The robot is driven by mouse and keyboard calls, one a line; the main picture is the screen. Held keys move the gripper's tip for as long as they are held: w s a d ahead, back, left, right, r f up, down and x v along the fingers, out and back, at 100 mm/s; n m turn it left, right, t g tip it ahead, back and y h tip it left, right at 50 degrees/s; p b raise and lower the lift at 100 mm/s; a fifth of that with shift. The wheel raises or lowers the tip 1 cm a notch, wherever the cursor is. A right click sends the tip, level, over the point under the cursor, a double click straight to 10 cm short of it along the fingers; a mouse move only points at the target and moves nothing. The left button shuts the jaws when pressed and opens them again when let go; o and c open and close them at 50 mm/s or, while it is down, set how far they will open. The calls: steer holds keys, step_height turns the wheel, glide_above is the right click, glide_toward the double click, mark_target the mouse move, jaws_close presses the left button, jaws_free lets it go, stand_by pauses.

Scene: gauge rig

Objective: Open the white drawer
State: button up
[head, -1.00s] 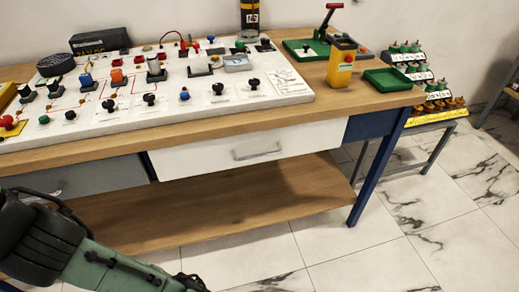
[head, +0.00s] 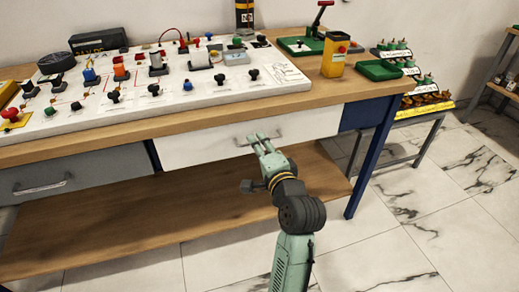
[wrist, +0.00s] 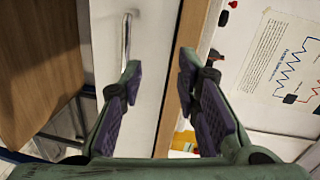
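The white drawer (head: 205,148) sits under the front edge of the workbench, its front looking flush with the frame. Its metal bar handle (head: 241,141) is partly hidden behind my gripper (head: 259,141) in the head view. My gripper is open and empty in front of the drawer. In the wrist view my gripper's fingers (wrist: 160,75) stand apart, with the white drawer front (wrist: 155,50) beyond them. The handle (wrist: 126,38) lies in line with the left finger's tip, not between the fingers. Whether that finger touches it I cannot tell.
The wooden bench top (head: 200,118) overhangs the drawer and carries a white circuit board (head: 180,103). A grey drawer (head: 75,172) with a handle is to the left. A wooden lower shelf (head: 150,225) and a blue bench leg (head: 372,160) are nearby.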

steer(key=s+d+f+m, duration=0.1)
steer(key=d+f+m, duration=0.1)
steer(key=d+f, duration=0.1)
steer(key=shift+g+h, duration=0.4)
steer(key=p+x, duration=0.1)
steer(key=x, duration=0.9)
steer(key=shift+w+f+p, duration=0.2)
steer(key=shift+f+p, duration=0.05)
steer(key=shift+p, duration=0.1)
steer(key=shift+c, duration=0.2)
jaws_close()
